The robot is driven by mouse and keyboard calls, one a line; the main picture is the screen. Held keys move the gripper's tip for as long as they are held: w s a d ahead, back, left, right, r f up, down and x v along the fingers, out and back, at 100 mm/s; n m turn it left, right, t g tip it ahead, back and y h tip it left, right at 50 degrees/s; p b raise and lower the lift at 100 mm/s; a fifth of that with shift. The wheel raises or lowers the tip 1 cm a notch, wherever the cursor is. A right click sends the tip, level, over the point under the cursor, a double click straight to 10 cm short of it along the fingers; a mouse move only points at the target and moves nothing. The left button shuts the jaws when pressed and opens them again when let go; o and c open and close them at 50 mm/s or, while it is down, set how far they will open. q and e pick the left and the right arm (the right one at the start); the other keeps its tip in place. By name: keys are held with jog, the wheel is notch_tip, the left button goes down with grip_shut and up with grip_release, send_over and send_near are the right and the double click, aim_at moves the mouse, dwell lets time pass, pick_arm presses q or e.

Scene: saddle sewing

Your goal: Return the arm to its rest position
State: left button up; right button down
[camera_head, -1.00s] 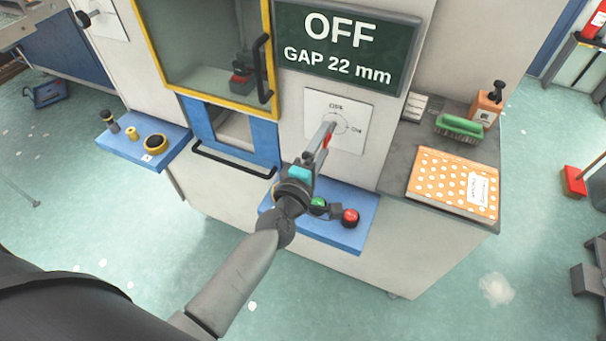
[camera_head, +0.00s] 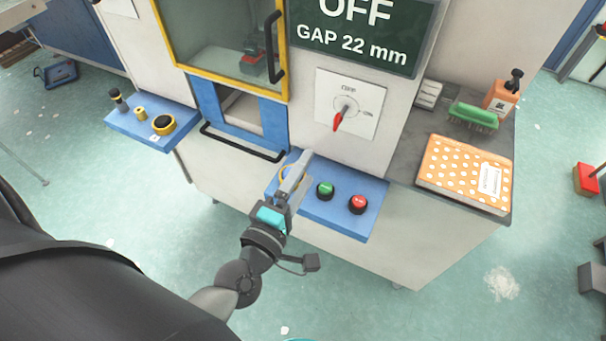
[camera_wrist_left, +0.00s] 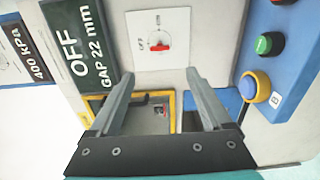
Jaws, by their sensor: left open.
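My left gripper (camera_head: 298,172) is open and empty, with its two fingers apart in the left wrist view (camera_wrist_left: 158,78). In the head view it is in front of the machine, over the left part of the blue button shelf (camera_head: 337,216). The rotary switch with a red handle (camera_head: 340,119) is on a white plate above and to the right of it, clear of the fingers. The switch also shows between the fingertips, farther off, in the left wrist view (camera_wrist_left: 160,47). The right gripper is in neither view.
The shelf carries a green button (camera_head: 325,190), a red button (camera_head: 358,203) and a blue, yellow-ringed button (camera_wrist_left: 255,87). A black door handle (camera_head: 240,145) is left of the gripper. The sign (camera_head: 365,38) reads OFF, GAP 22 mm. A dotted notebook (camera_head: 462,172) lies right.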

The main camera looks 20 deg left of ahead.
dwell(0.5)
pick_arm(q)
jog(key=s+f+m+g+b, duration=0.2)
jog(key=s+f+m+g, duration=0.15)
jog(key=f, duration=0.85)
jog(key=s+f+m+g+h+b, duration=0.1)
jog(key=s+f+m+g+b, duration=0.2)
jog(key=f, duration=0.8)
jog(key=s+f+m+g+b, duration=0.1)
jog(key=s+f+m+g, duration=0.3)
jog(key=f, duration=0.8)
jog(key=s+a+f+m+g+b, duration=0.1)
jog(key=s+f+m+g+b, duration=0.1)
jog(key=s+f+m, duration=0.3)
jog(key=s+a+f+m+g+y+b, duration=0.1)
jog(key=s+f+m+g, duration=0.3)
jog(key=s+f, duration=1)
jog(key=shift+s+a+f+m+y+b, duration=0.15)
jog(key=shift+s+a+m+y+b, duration=0.2)
jog(key=shift+s+a+b, duration=0.5)
jog(key=shift+w+g, duration=0.1)
jog(key=shift+g, duration=0.15)
